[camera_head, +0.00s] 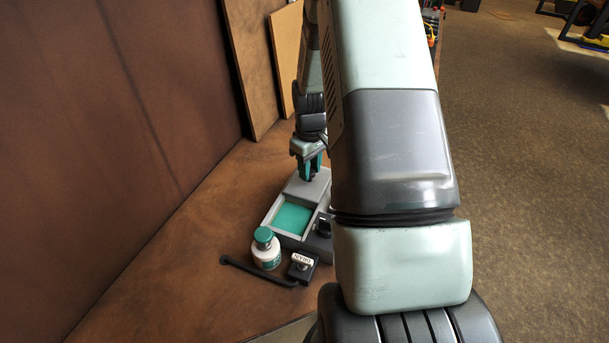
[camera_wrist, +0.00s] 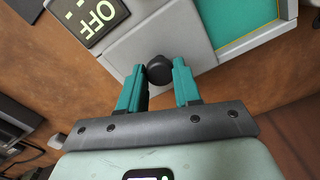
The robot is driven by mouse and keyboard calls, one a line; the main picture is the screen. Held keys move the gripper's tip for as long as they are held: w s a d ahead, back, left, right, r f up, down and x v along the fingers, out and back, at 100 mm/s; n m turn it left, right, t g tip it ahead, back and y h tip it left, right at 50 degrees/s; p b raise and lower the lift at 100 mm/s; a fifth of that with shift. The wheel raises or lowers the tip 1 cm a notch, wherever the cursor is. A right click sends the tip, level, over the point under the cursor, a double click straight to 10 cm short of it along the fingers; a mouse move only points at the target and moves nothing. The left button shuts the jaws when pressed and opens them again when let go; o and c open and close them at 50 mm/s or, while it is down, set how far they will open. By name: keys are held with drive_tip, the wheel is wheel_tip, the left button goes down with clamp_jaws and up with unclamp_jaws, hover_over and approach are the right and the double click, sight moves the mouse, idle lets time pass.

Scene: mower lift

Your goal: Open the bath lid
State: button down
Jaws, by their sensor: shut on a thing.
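The bath (camera_head: 268,219) is a grey box on the brown bench, with a teal area showing in its near part. Its light grey lid (camera_head: 318,184) lies over the far part, and the wrist view shows the lid (camera_wrist: 185,30) beside the teal area. A round black knob (camera_wrist: 159,70) stands on the lid near its edge. My gripper (camera_head: 309,174) is over the far end of the bath. In the wrist view its teal fingers (camera_wrist: 157,76) are on either side of the knob and shut on it. The fingertips' contact is partly hidden.
A white bottle with a teal cap (camera_head: 265,247) stands before the bath. A dark panel reading OFF (camera_wrist: 90,14) adjoins the lid. A brown wall (camera_head: 100,130) rises at left.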

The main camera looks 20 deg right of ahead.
drive_tip(key=c, duration=0.8)
unclamp_jaws()
wheel_tip(320, 180, up, 11)
drive_tip(key=shift+f, duration=0.1)
drive_tip(key=shift+r, duration=5.3)
drive_tip(key=shift+s+d, duration=1.8)
drive_tip(key=shift+d, duration=0.4)
drive_tip(key=shift+s+d, duration=1.8)
drive_tip(key=shift+d, duration=0.4)
drive_tip(key=shift+s+d, duration=1.8)
drive_tip(key=shift+d, duration=0.4)
